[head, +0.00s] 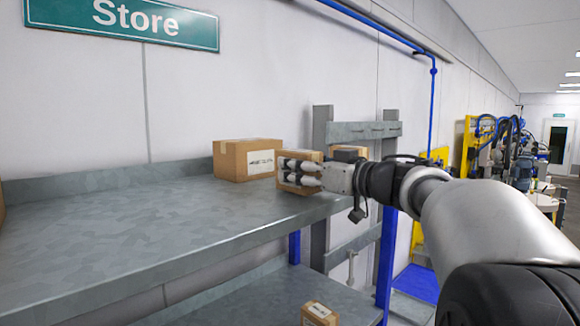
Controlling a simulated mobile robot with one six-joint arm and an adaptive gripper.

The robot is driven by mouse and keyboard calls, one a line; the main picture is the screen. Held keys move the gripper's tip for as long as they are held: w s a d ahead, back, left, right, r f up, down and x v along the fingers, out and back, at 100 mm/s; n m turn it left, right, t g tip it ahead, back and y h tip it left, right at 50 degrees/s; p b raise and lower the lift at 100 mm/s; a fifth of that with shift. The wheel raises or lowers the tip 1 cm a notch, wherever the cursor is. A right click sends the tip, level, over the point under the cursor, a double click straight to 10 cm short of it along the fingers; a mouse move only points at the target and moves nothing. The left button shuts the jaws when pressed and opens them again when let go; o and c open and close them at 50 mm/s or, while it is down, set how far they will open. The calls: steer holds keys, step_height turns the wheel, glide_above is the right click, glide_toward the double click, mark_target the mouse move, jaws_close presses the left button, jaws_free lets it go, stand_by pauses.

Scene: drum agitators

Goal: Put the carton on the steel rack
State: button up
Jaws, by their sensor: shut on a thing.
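My gripper (301,173) reaches in from the right in the head view, shut on a small brown carton (311,156). The fingers cover much of the carton's near face. The carton is at the right end of the upper shelf of the grey steel rack (150,225). I cannot tell whether its underside touches the shelf or hangs just above it.
A larger labelled carton (233,163) stands on the upper shelf just left of the held one. Another brown box (347,151) shows partly behind my gripper. A small carton (318,315) sits on the lower shelf. The upper shelf's middle is clear.

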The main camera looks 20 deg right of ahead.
steer(key=shift+s, duration=0.1)
steer(key=o, duration=1.3)
steer(key=shift+f, duration=0.1)
steer(key=shift+c, duration=0.2)
